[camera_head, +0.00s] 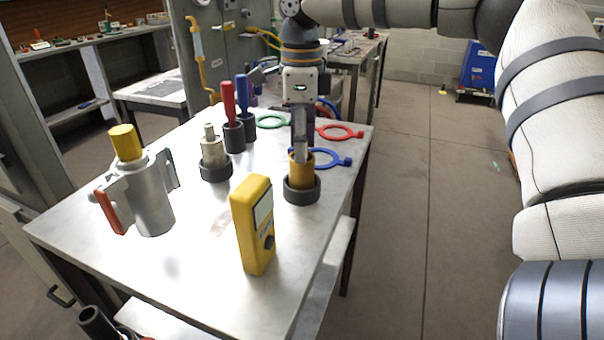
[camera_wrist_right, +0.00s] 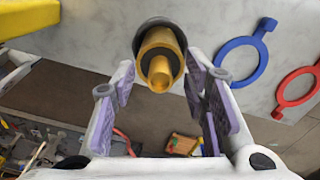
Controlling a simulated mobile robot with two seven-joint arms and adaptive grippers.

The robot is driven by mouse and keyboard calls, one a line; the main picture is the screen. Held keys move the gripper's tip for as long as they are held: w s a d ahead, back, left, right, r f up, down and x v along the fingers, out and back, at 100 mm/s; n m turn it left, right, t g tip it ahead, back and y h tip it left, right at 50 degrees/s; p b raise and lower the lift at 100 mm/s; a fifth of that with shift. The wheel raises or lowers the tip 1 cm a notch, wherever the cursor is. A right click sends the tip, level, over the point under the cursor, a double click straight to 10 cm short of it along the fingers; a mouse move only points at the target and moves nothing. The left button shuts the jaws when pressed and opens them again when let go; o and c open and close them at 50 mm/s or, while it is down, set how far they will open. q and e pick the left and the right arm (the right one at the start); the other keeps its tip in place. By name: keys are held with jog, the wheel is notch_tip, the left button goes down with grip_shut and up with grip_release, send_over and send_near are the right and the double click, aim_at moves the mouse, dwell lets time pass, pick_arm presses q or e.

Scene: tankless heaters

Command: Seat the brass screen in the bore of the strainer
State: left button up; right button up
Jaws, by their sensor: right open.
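The brass screen (camera_head: 301,172) is a brass-coloured cylinder standing upright in a dark round holder (camera_head: 301,192) near the table's right edge. My right gripper (camera_head: 301,152) points down just over it, in line with its top. In the right wrist view the brass screen (camera_wrist_right: 158,62), with a narrower tip, shows between the two spread fingers (camera_wrist_right: 160,85), with gaps on both sides. The strainer appears to be the grey metal body (camera_head: 150,197) at the table's left, with a yellow top piece (camera_head: 125,142) and red-orange handle. Its bore is not visible. My left gripper is out of view.
A yellow meter (camera_head: 254,225) stands at the front of the table (camera_head: 205,285). A pale metal fitting (camera_head: 212,150) in a dark holder and red (camera_head: 229,103) and blue (camera_head: 242,95) handled tools stand behind. Blue (camera_head: 330,160), red (camera_head: 338,131) and green (camera_head: 272,121) rings lie near the gripper.

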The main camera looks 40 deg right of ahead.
grip_shut()
jog(key=shift+r, duration=0.1)
